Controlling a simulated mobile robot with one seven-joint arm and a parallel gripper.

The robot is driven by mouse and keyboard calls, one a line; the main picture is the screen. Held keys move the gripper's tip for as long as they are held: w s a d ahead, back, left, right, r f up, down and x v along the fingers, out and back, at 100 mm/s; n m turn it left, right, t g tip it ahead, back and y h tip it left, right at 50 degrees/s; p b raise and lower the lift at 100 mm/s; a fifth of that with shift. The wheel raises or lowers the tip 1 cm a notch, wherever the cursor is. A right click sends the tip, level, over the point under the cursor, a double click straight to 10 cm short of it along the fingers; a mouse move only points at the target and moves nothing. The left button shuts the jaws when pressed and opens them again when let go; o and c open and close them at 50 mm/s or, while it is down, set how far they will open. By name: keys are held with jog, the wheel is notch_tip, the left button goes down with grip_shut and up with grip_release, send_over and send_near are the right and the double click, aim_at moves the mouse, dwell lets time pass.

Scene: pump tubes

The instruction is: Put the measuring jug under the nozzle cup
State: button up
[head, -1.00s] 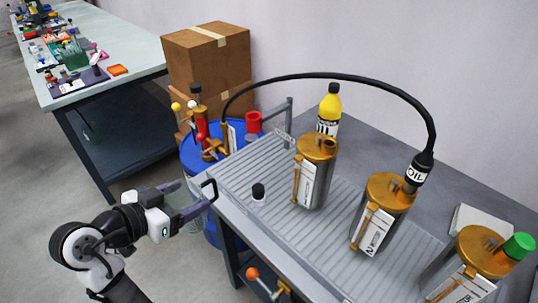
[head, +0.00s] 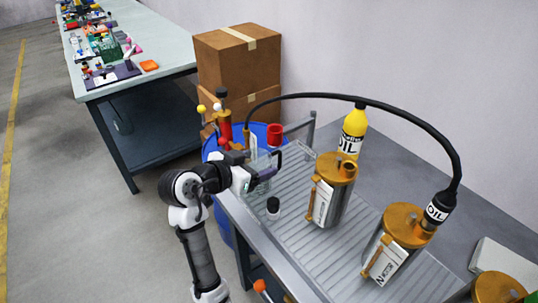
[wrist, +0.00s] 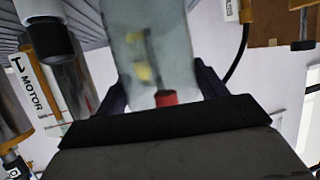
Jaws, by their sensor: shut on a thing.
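In the wrist view the see-through jug (wrist: 160,45) stands between my fingers. My gripper (head: 262,175) is shut on the jug, holding it over or beside the tray's left end. A red cup (head: 275,134) sits just behind the jug, near the grey metal frame; I take it as the nozzle cup. Whether the jug is under it cannot be told. The black hose nozzle (head: 437,208) labelled OIL rests in a metal canister.
Metal canisters (head: 330,190) and a yellow oil bottle (head: 352,133) stand to the right. A blue drum (head: 212,148) with a pump and cardboard boxes (head: 230,62) are behind.

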aim_at(266, 159)
jog(key=x, duration=0.2)
jog(key=r+p+x, duration=0.1)
jog(key=x, duration=0.2)
jog(key=shift+w+d, duration=0.1)
jog(key=shift+w, duration=0.05)
jog(key=shift+f, duration=0.35)
jog(key=shift+f, duration=0.1)
jog(key=shift+f, duration=0.15)
jog(key=o, duration=1.1)
jog(key=shift+r, duration=0.2)
